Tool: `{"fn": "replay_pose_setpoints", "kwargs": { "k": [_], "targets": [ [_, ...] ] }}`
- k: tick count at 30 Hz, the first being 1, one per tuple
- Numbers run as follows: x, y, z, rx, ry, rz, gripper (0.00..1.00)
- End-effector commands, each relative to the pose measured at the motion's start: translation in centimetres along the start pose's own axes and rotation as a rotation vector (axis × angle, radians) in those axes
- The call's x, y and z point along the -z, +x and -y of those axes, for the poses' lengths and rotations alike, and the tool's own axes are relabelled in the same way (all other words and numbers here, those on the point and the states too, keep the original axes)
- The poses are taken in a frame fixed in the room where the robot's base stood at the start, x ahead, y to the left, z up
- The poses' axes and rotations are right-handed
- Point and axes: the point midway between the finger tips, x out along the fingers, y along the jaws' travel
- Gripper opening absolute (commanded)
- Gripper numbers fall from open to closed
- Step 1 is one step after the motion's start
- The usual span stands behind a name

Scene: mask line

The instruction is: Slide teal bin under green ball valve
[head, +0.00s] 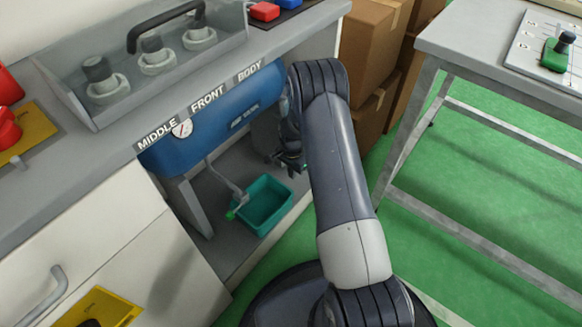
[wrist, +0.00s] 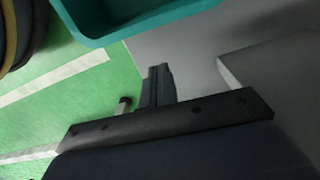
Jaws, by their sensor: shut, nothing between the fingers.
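The green ball valve (head: 231,214) is at the end of a thin grey pipe coming down from the tank. Its green part appears at the bin's left edge; I cannot tell whether its outlet is over the bin. My gripper (head: 291,164) is near the bin's upper right side, apart from it. In the wrist view its fingers (wrist: 158,86) are shut and empty. The arm partly hides the gripper.
The blue tank (head: 215,115) with a gauge hangs under the counter, above the shelf. A grey bracket (head: 189,207) stands left of the bin. Cardboard boxes (head: 372,50) and a metal table (head: 480,50) are at the right. Green floor is free between.

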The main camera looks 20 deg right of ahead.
Motion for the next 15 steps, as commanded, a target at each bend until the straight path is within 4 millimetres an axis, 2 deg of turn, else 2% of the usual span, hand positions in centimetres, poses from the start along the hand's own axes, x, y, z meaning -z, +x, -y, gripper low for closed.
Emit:
{"fn": "replay_pose_setpoints", "kwargs": {
  "k": [1,3,9,15],
  "targets": [
    [0.0,1.6,0.0,-0.002,0.0,0.001,0.0],
    [-0.3,2.5,0.0,-0.002,-0.002,0.001,0.0],
    [-3.2,1.9,0.1,0.001,-0.003,0.0,0.0],
    [-4.0,1.8,0.0,0.001,-0.001,0.0,0.0]
  ]
}}
